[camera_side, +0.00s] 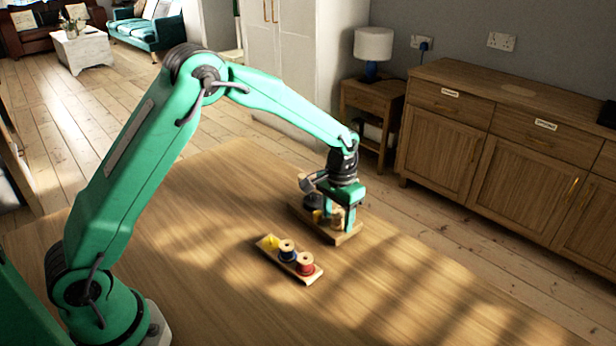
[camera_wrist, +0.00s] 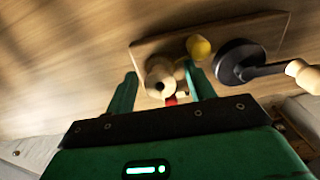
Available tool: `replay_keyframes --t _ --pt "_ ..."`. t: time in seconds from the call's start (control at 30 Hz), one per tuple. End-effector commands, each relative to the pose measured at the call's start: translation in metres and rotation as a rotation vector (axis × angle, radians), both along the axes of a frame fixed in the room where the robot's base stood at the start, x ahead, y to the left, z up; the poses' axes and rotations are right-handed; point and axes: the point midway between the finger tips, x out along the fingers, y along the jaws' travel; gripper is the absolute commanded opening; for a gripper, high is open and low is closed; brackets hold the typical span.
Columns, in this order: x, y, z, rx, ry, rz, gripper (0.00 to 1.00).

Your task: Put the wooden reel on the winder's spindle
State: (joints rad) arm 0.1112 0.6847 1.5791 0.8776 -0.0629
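The winder is a wooden board (camera_side: 345,239) with a dark wheel (camera_wrist: 240,62), a crank with a pale wooden handle (camera_wrist: 305,76) and a yellow knob (camera_wrist: 199,47). It stands under my gripper in the side view. The pale wooden reel (camera_wrist: 160,72) is over the board, between my fingers in the wrist view. My gripper (camera_wrist: 163,70) is open around it, with a clear gap at the left finger. The reel's lower end and the spindle are hidden, so I cannot tell how far the reel is seated.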

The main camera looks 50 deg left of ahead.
Motion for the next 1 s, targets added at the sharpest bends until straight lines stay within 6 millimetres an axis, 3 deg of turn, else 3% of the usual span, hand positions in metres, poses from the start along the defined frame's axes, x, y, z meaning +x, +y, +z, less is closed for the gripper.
replay_keyframes --t 0.37,1.0 --pt "0.0 0.0 0.002 0.0 -0.001 0.0 0.55" --pt "0.0 0.0 0.035 0.0 -0.001 0.0 0.55"
